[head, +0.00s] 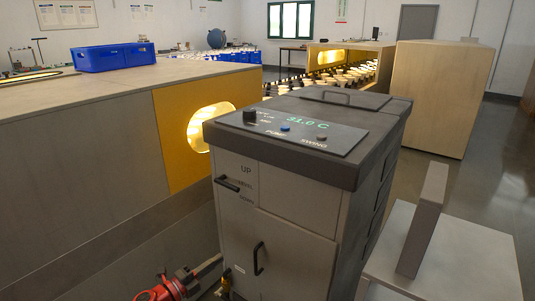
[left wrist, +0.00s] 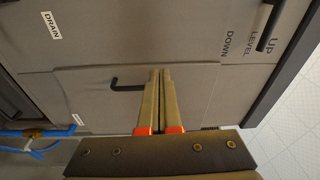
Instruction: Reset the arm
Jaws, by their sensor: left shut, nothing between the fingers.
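My left gripper (head: 212,266) is low in the head view, in front of the grey cabinet (head: 285,215). Its fingers (left wrist: 160,75) are shut and empty in the left wrist view. Their tips appear beside the black door handle (left wrist: 128,85); I cannot tell whether they touch it. The door handle (head: 259,258) also shows in the head view. A black lever (head: 228,184) sits near the UP, LEVEL and DOWN labels, and it also shows in the left wrist view (left wrist: 268,28). The cabinet's panel (head: 290,130) reads 31.0 C. My right gripper is not in view.
A wooden housing (head: 80,140) with a yellow end and a lit opening stands left of the cabinet. A blue crate (head: 115,57) sits on it. A blue hose (left wrist: 35,134) runs beside the cabinet. An upright grey plate (head: 423,220) stands on a pale surface (head: 470,255) at right.

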